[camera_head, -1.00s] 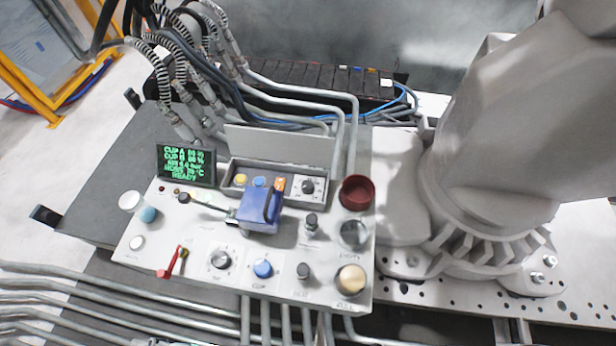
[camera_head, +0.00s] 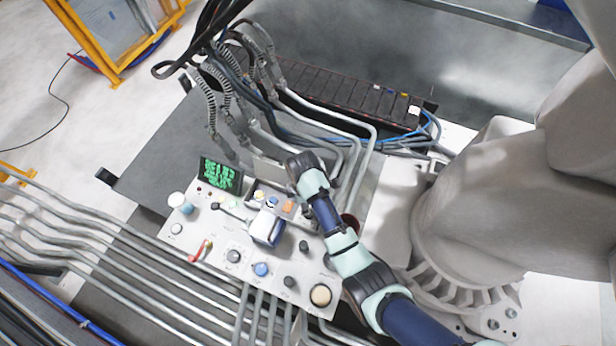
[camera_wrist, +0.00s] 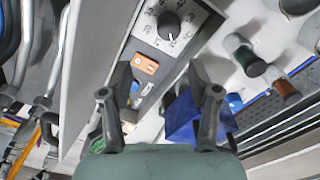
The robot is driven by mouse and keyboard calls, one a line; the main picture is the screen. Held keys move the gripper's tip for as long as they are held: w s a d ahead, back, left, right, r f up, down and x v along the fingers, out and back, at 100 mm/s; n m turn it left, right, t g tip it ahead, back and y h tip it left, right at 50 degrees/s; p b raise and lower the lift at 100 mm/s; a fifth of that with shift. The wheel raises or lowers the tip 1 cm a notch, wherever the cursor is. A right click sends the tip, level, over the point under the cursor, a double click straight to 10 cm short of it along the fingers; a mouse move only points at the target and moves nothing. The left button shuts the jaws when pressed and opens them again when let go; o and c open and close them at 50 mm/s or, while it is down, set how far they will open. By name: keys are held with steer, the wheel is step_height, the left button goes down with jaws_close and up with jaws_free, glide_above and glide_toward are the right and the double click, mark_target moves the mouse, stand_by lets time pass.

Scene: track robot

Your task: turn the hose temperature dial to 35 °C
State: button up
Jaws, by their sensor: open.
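A black round dial (camera_wrist: 170,25) with a white pointer mark sits on a white plate with a printed scale, at the top of the wrist view. My gripper (camera_wrist: 158,72) is open and empty. Its two fingers are spread on the near side of the dial, apart from it, with the orange switch (camera_wrist: 145,64) between them. The green-lettered display (camera_head: 221,175) stands at the panel's back left; its text is too blurred to read.
A blue box-like part (camera_wrist: 190,117) stands close by the right finger; it shows on the panel in the head view too (camera_head: 267,228). Dark knobs (camera_wrist: 245,56) stand up right of the dial. A red lever (camera_head: 201,250) is at the panel's front left. Pipes and hoses run behind.

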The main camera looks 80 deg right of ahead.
steer(key=shift+s+f+y, duration=0.15)
steer(key=shift+s+f, duration=0.15)
steer(key=shift+s, duration=0.2)
steer(key=shift+s+f+y, duration=0.15)
steer(key=shift+s+f, duration=0.1)
steer(key=shift+s, duration=0.2)
steer(key=f+b, duration=0.1)
steer(key=f, duration=0.3)
steer(key=f+b, duration=0.1)
steer(key=f, duration=0.2)
steer(key=shift+a+f, duration=0.2)
steer(key=shift+f, duration=0.15)
steer(key=c, duration=1.2)
steer(key=shift+o, duration=0.2)
